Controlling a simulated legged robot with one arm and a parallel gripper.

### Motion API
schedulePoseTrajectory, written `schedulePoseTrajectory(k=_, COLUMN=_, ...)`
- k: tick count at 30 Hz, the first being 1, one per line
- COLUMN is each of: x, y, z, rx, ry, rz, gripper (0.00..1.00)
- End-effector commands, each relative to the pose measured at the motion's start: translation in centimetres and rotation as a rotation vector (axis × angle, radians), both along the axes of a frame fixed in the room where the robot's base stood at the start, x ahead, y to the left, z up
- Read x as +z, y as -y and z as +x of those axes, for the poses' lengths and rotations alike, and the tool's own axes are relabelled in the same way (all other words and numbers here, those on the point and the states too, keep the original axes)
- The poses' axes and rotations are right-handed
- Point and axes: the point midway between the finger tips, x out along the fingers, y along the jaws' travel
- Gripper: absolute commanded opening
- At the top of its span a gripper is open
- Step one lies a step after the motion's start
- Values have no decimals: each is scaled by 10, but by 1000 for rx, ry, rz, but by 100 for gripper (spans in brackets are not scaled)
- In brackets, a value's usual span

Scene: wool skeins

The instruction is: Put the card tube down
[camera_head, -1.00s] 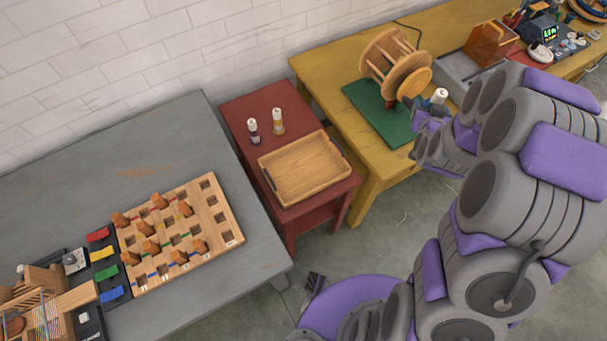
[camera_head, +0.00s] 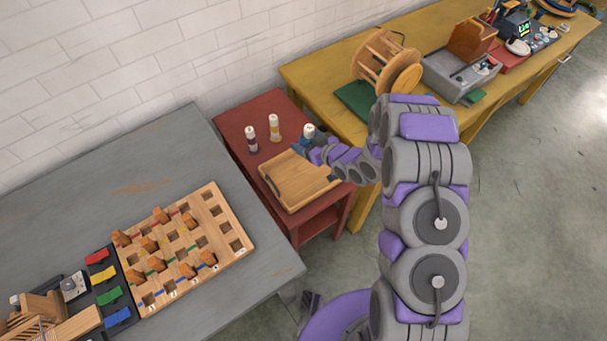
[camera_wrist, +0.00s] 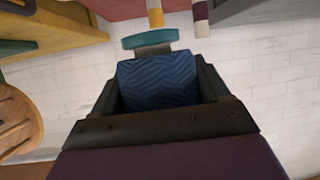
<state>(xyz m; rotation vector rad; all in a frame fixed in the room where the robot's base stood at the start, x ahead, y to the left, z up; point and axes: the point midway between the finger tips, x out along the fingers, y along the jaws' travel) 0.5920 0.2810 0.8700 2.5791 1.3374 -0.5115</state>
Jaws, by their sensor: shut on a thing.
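My gripper (camera_head: 307,142) is shut on a card tube (camera_head: 309,130). The tube's white top sticks up above the jaws, and it looks upright in the head view. It is over or beside the far right part of the red side table (camera_head: 236,120), behind the wooden tray. I cannot tell whether its base touches the table. In the wrist view, a blue chevron-patterned surface (camera_wrist: 158,80) lies between the dark jaws, with a teal disc-like piece (camera_wrist: 150,38) beyond it.
Two white-topped tubes, one with a purple band (camera_head: 251,140) and one with a yellow band (camera_head: 274,128), stand left of my gripper. The wooden tray (camera_head: 292,185) is empty. A wooden reel (camera_head: 385,62) stands on the yellow bench (camera_head: 312,80). A pegged board (camera_head: 215,212) lies on the grey table.

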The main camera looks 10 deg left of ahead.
Motion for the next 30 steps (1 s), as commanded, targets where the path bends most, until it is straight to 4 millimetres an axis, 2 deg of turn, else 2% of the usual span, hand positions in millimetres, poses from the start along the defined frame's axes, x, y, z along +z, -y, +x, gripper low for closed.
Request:
schedulePoseTrajectory(k=3, x=-13, y=-9, z=-11, rx=54, ry=-7, rz=3, gripper=46)
schedulePoseTrajectory(k=10, x=-28, y=-12, z=-17, rx=85, ry=-11, rz=9, gripper=46)
schedulePoseTrajectory(k=18, x=-72, y=-17, z=-16, rx=84, ry=-9, rz=2, gripper=46)
schedulePoseTrajectory(k=23, x=-83, y=-17, z=-17, rx=86, ry=-8, rz=2, gripper=46)
schedulePoseTrajectory(k=30, x=-121, y=-14, z=-17, rx=84, ry=-19, rz=0, gripper=46)
